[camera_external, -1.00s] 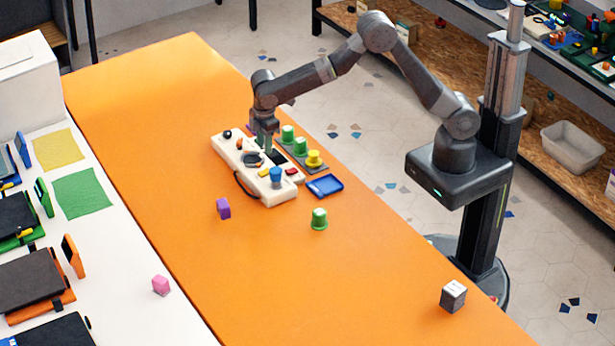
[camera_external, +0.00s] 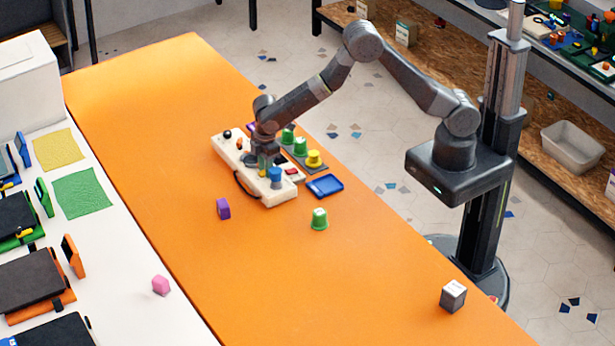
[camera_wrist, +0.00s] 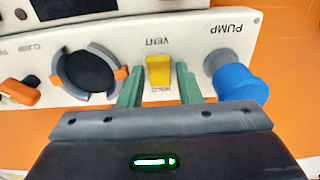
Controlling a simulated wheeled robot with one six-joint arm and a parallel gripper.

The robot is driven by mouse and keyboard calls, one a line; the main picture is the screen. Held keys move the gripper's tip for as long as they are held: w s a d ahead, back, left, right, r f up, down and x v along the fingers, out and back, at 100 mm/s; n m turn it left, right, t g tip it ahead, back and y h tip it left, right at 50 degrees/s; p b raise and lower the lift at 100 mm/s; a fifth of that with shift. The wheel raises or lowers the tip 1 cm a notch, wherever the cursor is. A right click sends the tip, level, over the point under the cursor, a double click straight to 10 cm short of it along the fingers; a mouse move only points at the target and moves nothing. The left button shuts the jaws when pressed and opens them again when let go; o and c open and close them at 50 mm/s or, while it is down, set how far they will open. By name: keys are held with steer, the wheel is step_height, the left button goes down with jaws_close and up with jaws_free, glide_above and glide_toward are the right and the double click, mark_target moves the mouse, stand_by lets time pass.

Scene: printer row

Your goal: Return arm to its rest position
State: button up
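My arm reaches out over the orange table, bent at the elbow. My gripper (camera_external: 262,168) is low over the cream control panel (camera_external: 282,194). In the wrist view the green fingers of my gripper (camera_wrist: 159,82) are apart. A yellow switch (camera_wrist: 159,71) marked VENT and HOLD shows between the fingertips, with narrow gaps on both sides. I cannot tell whether the fingers touch it. Nothing is held.
A blue knob (camera_wrist: 240,86) under PUMP is close to the right finger. A grey-and-orange dial (camera_wrist: 88,74) is at left. A blue tray (camera_external: 325,186), green cup-shaped piece (camera_external: 319,219) and purple block (camera_external: 223,208) stand near the panel. The table's front is mostly clear.

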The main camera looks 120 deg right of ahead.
steer(key=shift+s+t+b, duration=0.35)
steer(key=shift+t+b, duration=0.3)
steer(key=shift+t, duration=0.05)
steer(key=t+b, duration=0.2)
steer(key=b, duration=0.1)
steer(key=shift+s+d+f+t, duration=0.1)
steer(key=shift+s+f+t, duration=0.05)
steer(key=shift+s+t, duration=0.2)
steer(key=w+b+v, duration=0.1)
steer(key=v, duration=1.3)
steer(key=shift+g, duration=0.75)
steer(key=shift+w+a+f+p, duration=0.15)
steer(key=shift+w+f+p, duration=0.8)
steer(key=shift+f, duration=0.25)
steer(key=shift+w+a+f+p, duration=0.1)
steer(key=shift+w+f+p, duration=0.7)
steer(key=shift+f+p, duration=0.35)
steer(key=shift+w+a+f+p, duration=0.15)
steer(key=shift+w+f+p, duration=0.75)
steer(key=shift+f, duration=0.4)
steer(key=shift+r, duration=0.1)
steer(key=shift+s+r, duration=0.1)
steer(key=shift+s, duration=0.05)
